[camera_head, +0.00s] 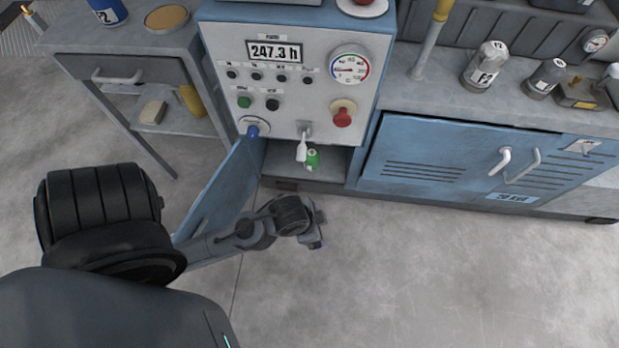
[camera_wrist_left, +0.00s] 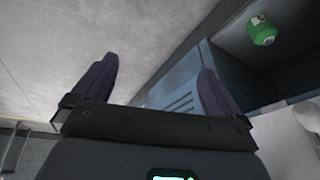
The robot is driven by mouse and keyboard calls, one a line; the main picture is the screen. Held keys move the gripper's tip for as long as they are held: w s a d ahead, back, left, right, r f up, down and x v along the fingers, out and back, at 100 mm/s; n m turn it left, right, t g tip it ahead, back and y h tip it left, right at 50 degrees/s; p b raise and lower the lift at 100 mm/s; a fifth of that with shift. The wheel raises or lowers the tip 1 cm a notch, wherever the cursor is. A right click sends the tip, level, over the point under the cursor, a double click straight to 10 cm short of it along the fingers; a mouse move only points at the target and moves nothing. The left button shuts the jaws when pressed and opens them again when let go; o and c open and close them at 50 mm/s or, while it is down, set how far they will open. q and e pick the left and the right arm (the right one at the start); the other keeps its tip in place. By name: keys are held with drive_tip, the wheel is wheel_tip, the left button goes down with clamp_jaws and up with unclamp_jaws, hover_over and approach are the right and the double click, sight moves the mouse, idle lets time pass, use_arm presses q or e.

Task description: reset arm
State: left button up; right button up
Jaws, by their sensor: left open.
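My left arm comes in from the left of the head view, in front of the open blue cabinet door (camera_head: 222,190). My left gripper (camera_head: 318,232) is at the arm's end, over the floor in front of the open compartment. In the left wrist view my left gripper (camera_wrist_left: 158,68) has its two dark fingers spread, with nothing between them. My right gripper is not in view.
A side table (camera_head: 120,68) is at left. A closed blue cabinet (camera_head: 430,160) is at right. The floor (camera_head: 420,270) at lower right is clear.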

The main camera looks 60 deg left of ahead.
use_arm(q)
drive_tip(key=shift+s+d+r+n, duration=0.1)
drive_tip(key=shift+s+r+n, duration=0.4)
drive_tip(key=shift+r, duration=0.3)
drive_tip(key=shift+s+d+r+n, duration=0.1)
drive_tip(key=shift+s+r+n, duration=0.2)
drive_tip(key=shift+s+r, duration=0.35)
drive_tip(key=shift+w+r, duration=0.1)
drive_tip(key=shift+r, duration=0.1)
